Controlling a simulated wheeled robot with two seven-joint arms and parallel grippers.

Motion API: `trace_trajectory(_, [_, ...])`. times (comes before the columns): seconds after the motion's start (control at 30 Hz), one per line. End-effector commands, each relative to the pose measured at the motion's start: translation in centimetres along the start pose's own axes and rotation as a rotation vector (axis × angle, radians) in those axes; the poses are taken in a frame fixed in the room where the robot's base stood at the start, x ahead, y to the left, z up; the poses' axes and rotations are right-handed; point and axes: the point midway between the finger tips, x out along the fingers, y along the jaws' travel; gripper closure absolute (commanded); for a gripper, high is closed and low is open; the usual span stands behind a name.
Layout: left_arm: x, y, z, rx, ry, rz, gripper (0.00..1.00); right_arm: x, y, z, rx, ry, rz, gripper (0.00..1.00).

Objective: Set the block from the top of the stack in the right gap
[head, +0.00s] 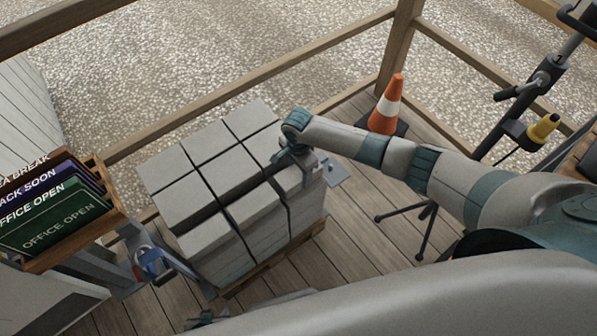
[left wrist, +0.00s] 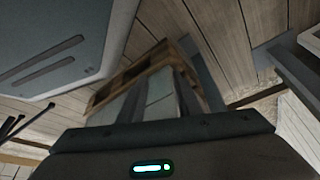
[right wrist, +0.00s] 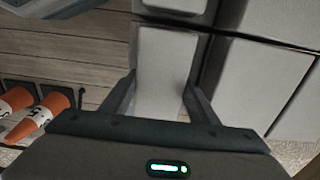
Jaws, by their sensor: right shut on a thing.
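A stack of grey blocks (head: 237,149) stands on a wooden pallet (head: 275,261), with dark gaps between its blocks. My right gripper (head: 294,158) is at the stack's right front corner, shut on a grey block (right wrist: 166,62). In the right wrist view the fingers (right wrist: 158,100) lie along both sides of this block, and a dark gap separates it from the larger block (right wrist: 262,80) beside it. I cannot tell whether the held block rests on anything. My left gripper (head: 205,318) is low in front of the stack; in the left wrist view its fingers (left wrist: 163,95) stand apart and hold nothing.
A sign rack (head: 95,235) stands left of the stack, with a blue and red clamp-like thing (head: 150,262) by it. An orange cone (head: 388,105) stands behind my right arm. Wooden railings (head: 250,80) run behind. Decking (head: 350,235) right of the stack is mostly bare.

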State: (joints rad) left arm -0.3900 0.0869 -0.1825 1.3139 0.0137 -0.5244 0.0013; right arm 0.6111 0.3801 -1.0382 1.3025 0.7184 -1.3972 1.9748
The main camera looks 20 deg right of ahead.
Motion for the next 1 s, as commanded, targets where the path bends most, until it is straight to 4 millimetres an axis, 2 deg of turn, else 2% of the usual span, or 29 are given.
trace_trajectory(0.03, [0.0,-0.1,0.1,0.001,-0.002,-0.001,0.69,-0.2,-0.2,0.0,0.000,-0.001,-0.003,0.38])
trace_trajectory(0.1, [0.0,-0.1,0.2,0.001,-0.003,-0.001,0.69,-0.2,-0.1,0.0,0.000,-0.001,-0.003,0.24])
trace_trajectory(0.37, [0.1,-0.1,0.4,0.001,-0.007,-0.001,0.69,0.1,0.1,0.0,0.000,0.000,0.002,0.24])
trace_trajectory(0.57, [0.1,-0.1,0.3,0.000,-0.002,-0.001,0.69,-0.5,0.0,0.0,0.000,-0.001,0.000,0.24])
trace_trajectory(0.77, [-0.1,0.3,0.1,-0.002,0.008,0.002,0.69,-2.6,0.0,0.0,0.000,-0.001,-0.001,0.24])
trace_trajectory(1.0, [-0.2,0.9,-0.7,-0.001,0.045,0.008,0.69,-7.0,-0.1,0.0,-0.001,-0.001,-0.004,0.24])
